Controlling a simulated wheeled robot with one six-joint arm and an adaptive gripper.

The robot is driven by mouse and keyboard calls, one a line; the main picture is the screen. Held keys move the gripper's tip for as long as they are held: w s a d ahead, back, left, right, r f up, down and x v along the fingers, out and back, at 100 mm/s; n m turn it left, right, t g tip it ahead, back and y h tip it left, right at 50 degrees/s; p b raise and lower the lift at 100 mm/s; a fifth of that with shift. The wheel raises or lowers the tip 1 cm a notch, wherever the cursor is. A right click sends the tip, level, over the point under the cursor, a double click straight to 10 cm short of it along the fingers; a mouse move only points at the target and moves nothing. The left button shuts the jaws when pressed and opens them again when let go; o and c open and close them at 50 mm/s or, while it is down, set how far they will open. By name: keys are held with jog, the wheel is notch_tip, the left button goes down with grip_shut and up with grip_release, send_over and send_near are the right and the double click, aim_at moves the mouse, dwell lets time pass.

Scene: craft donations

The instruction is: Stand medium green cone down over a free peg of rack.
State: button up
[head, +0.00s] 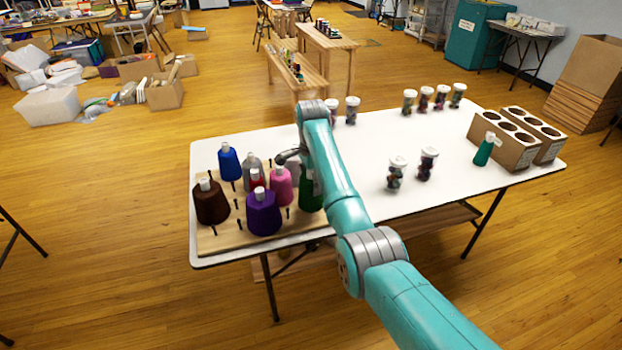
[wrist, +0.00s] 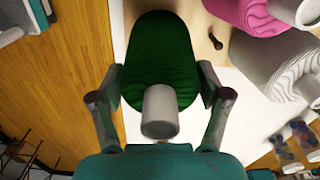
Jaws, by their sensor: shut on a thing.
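My gripper (wrist: 161,100) is shut on a dark green cone (wrist: 155,50) of yarn, its white tip towards the wrist camera. In the head view this green cone (head: 309,192) shows only partly behind my arm, near the right edge of the wooden rack (head: 222,240). I cannot tell whether its base touches anything. Blue (head: 229,162), grey (head: 251,165), red (head: 257,180), pink (head: 281,187), purple (head: 263,213) and brown (head: 211,202) cones stand on the rack. Bare dark pegs show between them, such as a front peg (head: 239,225) and one in the wrist view (wrist: 215,41).
A smaller green cone (head: 485,149) stands by cardboard boxes with round holes (head: 503,142) at the table's right. Several lidded jars (head: 396,174) stand on the white table (head: 455,180). Pink (wrist: 255,12) and grey (wrist: 275,65) cones are close beside the held cone.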

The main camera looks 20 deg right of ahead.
aim_at(311, 191)
jog(key=shift+f, duration=1.8)
jog(key=shift+f, duration=0.25)
jog(key=o, duration=1.3)
jog(key=shift+c, duration=0.2)
